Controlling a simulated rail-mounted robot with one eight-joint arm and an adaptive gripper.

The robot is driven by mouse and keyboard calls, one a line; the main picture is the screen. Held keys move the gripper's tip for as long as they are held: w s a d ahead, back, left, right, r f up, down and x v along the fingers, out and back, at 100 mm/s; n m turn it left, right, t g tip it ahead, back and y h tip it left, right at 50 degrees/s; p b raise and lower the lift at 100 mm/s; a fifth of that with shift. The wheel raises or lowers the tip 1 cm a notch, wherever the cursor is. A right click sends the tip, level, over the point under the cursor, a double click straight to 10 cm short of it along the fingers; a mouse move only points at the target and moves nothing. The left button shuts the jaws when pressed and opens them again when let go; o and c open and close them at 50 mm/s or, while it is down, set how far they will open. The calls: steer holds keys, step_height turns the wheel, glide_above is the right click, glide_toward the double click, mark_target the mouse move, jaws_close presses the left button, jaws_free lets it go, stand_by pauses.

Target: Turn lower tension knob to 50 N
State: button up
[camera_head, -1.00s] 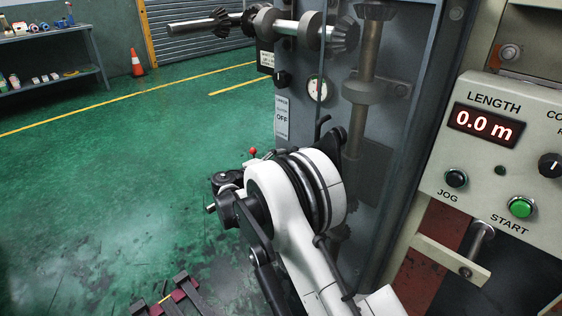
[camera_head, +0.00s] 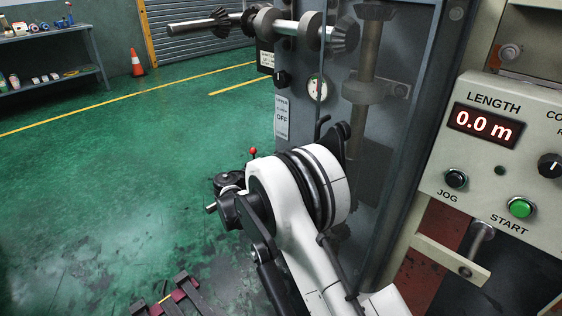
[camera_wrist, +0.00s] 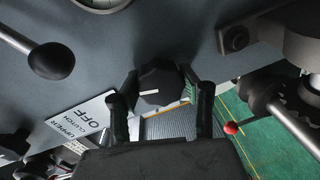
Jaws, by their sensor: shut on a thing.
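In the wrist view a black faceted knob (camera_wrist: 160,84) with a white pointer line sits on a grey panel. My gripper (camera_wrist: 161,94) has one finger on each side of it and is shut on it. The pointer line points to the left in this view. In the head view my arm hides this knob and my gripper. A round gauge (camera_wrist: 103,3) is cut off at the top edge of the wrist view, so its reading cannot be seen. Another black knob (camera_head: 281,79) and a small dial (camera_head: 317,88) show higher on the panel in the head view.
An "upper clutch OFF" plate (camera_wrist: 86,122) is beside my gripper. A ball-ended lever (camera_wrist: 52,60) is at upper left, and a red-tipped lever (camera_wrist: 231,128) is at right. Shafts and gears (camera_head: 335,38) stand above my arm; a control panel (camera_head: 500,150) is at right. Open floor lies left.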

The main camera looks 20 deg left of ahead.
stand_by(0.3)
steer(key=o, duration=1.2)
steer(key=shift+s, duration=0.1)
steer(key=v, duration=1.1)
steer(key=shift+s+a, duration=0.2)
steer(key=shift+s, duration=0.15)
